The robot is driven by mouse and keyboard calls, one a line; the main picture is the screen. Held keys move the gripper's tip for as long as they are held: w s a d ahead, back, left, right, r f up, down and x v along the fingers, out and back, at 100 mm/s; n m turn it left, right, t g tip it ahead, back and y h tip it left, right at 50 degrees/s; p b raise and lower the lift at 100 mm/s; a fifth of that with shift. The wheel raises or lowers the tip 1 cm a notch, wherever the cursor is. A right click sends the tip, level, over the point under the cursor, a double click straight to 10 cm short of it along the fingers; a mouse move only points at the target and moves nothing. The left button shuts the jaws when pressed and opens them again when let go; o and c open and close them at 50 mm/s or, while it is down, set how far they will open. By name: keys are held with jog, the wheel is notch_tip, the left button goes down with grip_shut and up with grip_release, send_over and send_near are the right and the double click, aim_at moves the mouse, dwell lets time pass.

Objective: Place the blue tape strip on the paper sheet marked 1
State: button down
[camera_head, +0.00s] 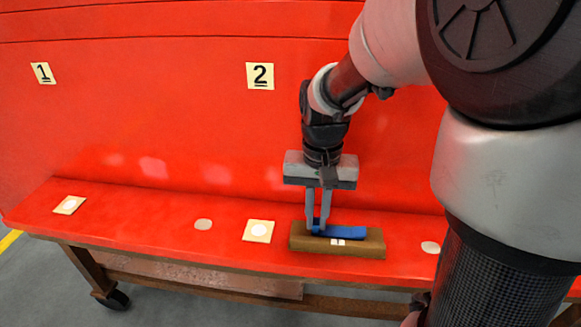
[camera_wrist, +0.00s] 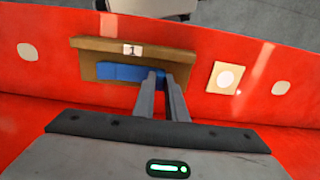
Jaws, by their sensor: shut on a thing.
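The blue tape strip (camera_head: 345,231) lies along the top of a brown block (camera_head: 350,250) on the red bench. My gripper (camera_head: 317,229) points down and is shut on the strip near its left end. In the wrist view, the fingertips (camera_wrist: 161,76) meet the strip (camera_wrist: 118,71) near its right end, over the block (camera_wrist: 88,46). A paper sheet with a pale round spot (camera_head: 69,205) lies at the bench's far left, below the wall label 1 (camera_head: 43,73). Whether the strip is lifted off the block, I cannot tell.
A second paper sheet (camera_head: 258,231) lies left of the block, below wall label 2 (camera_head: 260,76); it also shows in the wrist view (camera_wrist: 224,77). The block bears a small white label marked 1 (camera_wrist: 132,50). The red wall (camera_head: 180,110) rises behind the bench.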

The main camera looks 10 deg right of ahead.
jog(key=shift+f, duration=0.2)
jog(key=shift+f, duration=0.15)
jog(key=c, duration=1.8)
grip_release()
notch_tip(320, 180, up, 12)
jog(key=p, duration=0.1)
jog(key=s+r+n+t, duration=0.1)
jog(key=s+n+t, duration=0.2)
jog(key=s, duration=0.8)
jog(key=t, duration=0.2)
jog(key=shift+s+r+n+t, duration=0.2)
jog(key=shift+s+n+t, duration=0.1)
jog(key=shift+s, duration=0.05)
